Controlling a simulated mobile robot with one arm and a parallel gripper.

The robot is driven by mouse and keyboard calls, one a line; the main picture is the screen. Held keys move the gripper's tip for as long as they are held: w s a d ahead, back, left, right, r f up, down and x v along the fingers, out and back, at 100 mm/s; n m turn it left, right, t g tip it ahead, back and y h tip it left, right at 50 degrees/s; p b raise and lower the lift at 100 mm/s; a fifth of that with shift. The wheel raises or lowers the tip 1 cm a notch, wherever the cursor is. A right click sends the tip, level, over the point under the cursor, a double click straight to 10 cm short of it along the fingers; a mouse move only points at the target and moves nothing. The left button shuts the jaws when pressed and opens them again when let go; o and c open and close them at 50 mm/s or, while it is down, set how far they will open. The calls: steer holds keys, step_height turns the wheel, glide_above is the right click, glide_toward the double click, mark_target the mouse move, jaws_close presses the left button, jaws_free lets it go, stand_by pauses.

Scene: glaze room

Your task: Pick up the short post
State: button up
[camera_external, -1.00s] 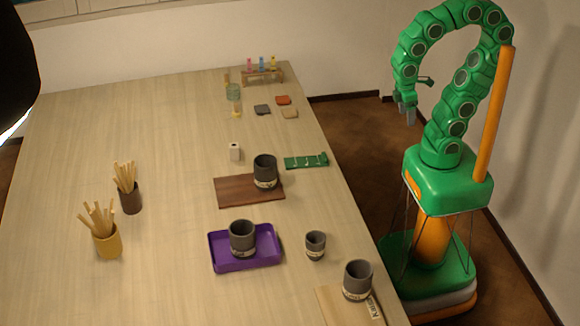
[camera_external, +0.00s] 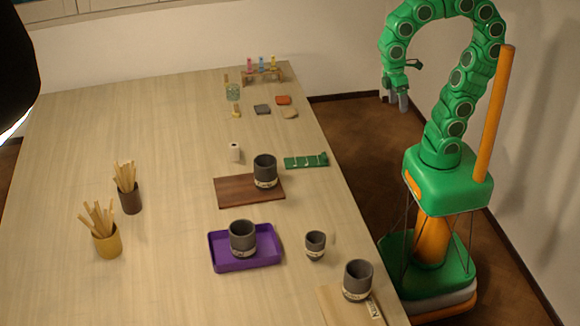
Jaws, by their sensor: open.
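My gripper (camera_external: 395,100) is open and empty. It hangs pointing down from my curved green arm, beyond the table's right edge, well to the right of the white post and apart from it.
Dark cups stand on a brown board (camera_external: 228,193), a purple tray (camera_external: 217,262) and a pale board (camera_external: 335,309); a smaller cup (camera_external: 315,245) stands alone. A green strip (camera_external: 300,162) lies right of the post. Stick holders (camera_external: 108,245) (camera_external: 130,200) stand left.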

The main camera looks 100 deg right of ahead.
steer(key=w+a+r+n+y, duration=0.2)
steer(key=w, duration=0.6)
steer(key=w+a+r+n+y, duration=0.1)
steer(key=w+a+r+n, duration=0.1)
steer(key=w, duration=0.6)
steer(key=n+t+y, duration=0.4)
steer(key=n+y, duration=0.4)
steer(key=n, duration=0.3)
glide_above(232, 144)
steer(key=s+d, duration=0.1)
steer(key=d, duration=0.4)
step_height(232, 144, down, 7)
step_height(232, 144, down, 13)
steer(key=shift+d+f, duration=0.1)
steer(key=shift+f, duration=0.05)
steer(key=shift+x, duration=3.95)
steer(key=shift+w+r, duration=0.15)
steer(key=shift+r, duration=0.05)
steer(key=c, duration=1.2)
steer(key=shift+o, duration=0.2)
